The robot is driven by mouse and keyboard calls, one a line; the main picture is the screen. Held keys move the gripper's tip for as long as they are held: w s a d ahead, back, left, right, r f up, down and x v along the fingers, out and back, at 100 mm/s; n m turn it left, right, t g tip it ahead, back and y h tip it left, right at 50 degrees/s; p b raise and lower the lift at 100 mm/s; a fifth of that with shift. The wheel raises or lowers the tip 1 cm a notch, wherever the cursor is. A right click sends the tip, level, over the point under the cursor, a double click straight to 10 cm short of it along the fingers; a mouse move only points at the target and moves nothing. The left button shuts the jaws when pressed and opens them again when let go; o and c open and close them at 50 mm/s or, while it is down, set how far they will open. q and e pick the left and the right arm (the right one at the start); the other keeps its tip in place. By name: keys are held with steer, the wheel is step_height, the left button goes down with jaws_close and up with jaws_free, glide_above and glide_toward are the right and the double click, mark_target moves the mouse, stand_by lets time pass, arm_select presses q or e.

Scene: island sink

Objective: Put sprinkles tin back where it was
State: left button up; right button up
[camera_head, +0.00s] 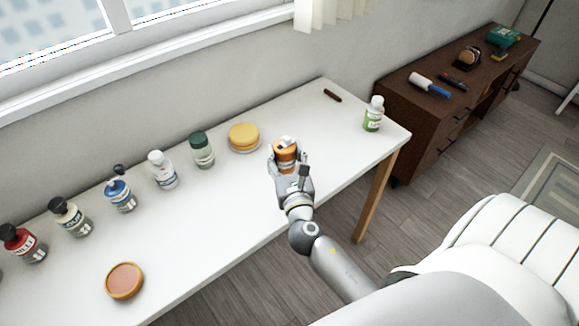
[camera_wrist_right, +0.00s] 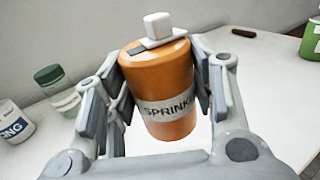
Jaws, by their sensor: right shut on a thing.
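The sprinkles tin (camera_head: 287,157) is an orange cylinder with a pale label band and a white knob on top. In the right wrist view the tin (camera_wrist_right: 160,85) fills the middle, upright with a slight tilt, and its label reads "SPRINK", the rest hidden by a finger. My right gripper (camera_head: 286,160) is shut around the tin, with fingers on both sides of it. The tin is over the white table (camera_head: 240,195), near its right part; I cannot tell whether it touches the top. My left gripper is not in view.
A yellow round tin (camera_head: 244,137) and a green-capped jar (camera_head: 202,150) stand left of the gripper. Several bottles line the table's back left. A green-labelled bottle (camera_head: 373,114) and a dark bar (camera_head: 332,95) are at the right. A reddish round tin (camera_head: 124,281) lies front left.

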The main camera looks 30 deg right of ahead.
mark_target(290, 165)
steer(key=shift+w+d+f, duration=0.25)
steer(key=shift+d+f, duration=0.3)
steer(key=shift+f, duration=0.15)
steer(key=f+b, duration=0.1)
steer(key=f, duration=0.2)
steer(key=shift+w+d+f+b, duration=0.15)
steer(key=shift+d+b, duration=0.2)
steer(key=shift+b, duration=0.05)
steer(key=shift+f, duration=0.35)
steer(key=shift+f, duration=0.2)
steer(key=o, duration=1.1)
steer(key=shift+r, duration=0.1)
